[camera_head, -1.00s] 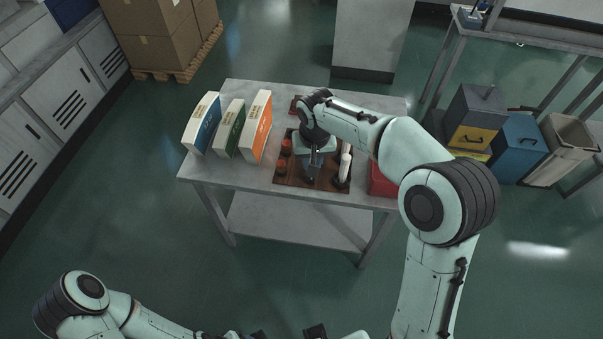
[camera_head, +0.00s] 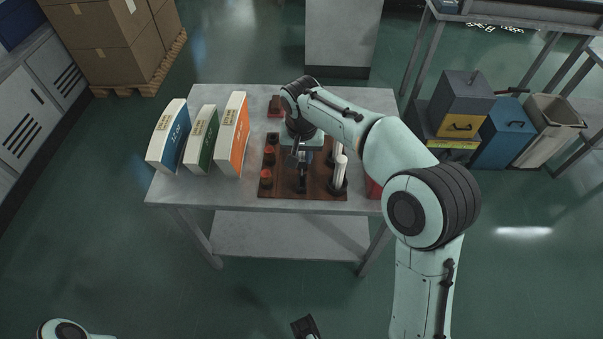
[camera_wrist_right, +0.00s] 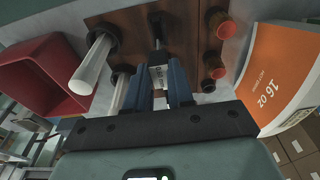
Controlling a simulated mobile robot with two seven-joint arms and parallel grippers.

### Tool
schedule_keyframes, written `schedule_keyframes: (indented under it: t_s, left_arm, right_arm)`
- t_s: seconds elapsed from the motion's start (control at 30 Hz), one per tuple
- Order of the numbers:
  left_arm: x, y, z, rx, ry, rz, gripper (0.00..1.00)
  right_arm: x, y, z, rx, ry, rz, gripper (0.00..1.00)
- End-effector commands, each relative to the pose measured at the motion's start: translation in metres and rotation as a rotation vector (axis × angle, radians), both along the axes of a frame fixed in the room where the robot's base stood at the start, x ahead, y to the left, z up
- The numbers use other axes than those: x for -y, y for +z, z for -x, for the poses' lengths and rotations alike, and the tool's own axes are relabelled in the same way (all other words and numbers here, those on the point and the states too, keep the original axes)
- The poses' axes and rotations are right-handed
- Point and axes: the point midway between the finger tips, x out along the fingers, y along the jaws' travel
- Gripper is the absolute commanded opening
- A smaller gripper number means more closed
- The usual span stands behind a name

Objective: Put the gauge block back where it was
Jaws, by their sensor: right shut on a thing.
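The gauge block (camera_wrist_right: 158,78), a small pale metal piece with dark markings, sits between the two blue fingers of my right gripper (camera_wrist_right: 157,88) in the right wrist view. The gripper is shut on it. In the head view my right gripper (camera_head: 299,160) is over the dark brown board (camera_head: 325,193) on the table, and the block is too small or hidden to make out. A dark upright part (camera_wrist_right: 157,28) shows just beyond the block in the wrist view; I cannot tell whether they touch.
White cylinders (camera_head: 338,172) stand right of my gripper, with a red bin (camera_wrist_right: 45,75) beyond. Orange-red cups (camera_head: 266,178) are on its left. Three upright boxes, including an orange one (camera_head: 232,135), stand at the table's left. The table's front left (camera_head: 205,193) is clear.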

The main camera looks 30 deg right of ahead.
Motion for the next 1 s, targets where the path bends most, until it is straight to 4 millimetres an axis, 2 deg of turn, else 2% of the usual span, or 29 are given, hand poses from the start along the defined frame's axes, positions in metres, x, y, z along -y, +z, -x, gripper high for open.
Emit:
schedule_keyframes:
  t_s: [0.03,0.27,0.5,0.93,0.97,1.0]
  left_arm:
    - [0.000,-0.003,-0.001,0.003,0.000,0.000,0.63]
    - [0.000,-0.005,-0.002,0.007,0.001,-0.001,0.63]
    - [0.000,-0.011,-0.004,0.016,0.003,-0.002,0.63]
    - [0.000,-0.012,-0.005,0.018,0.004,-0.002,0.63]
    - [0.000,-0.012,-0.005,0.019,0.004,-0.002,0.63]
    - [0.000,-0.012,-0.005,0.019,0.004,-0.002,0.63]
  right_arm:
    - [0.000,-0.011,0.001,-0.003,0.000,0.001,0.00]
    - [0.000,-0.032,0.000,-0.001,-0.001,-0.001,0.00]
    - [0.000,-0.065,0.000,-0.001,-0.001,-0.001,0.00]
    - [0.000,-0.072,0.000,0.001,-0.001,-0.001,0.00]
    - [0.000,-0.072,0.000,0.001,-0.001,-0.001,0.26]
    - [0.000,-0.071,0.000,0.001,-0.001,0.000,0.39]
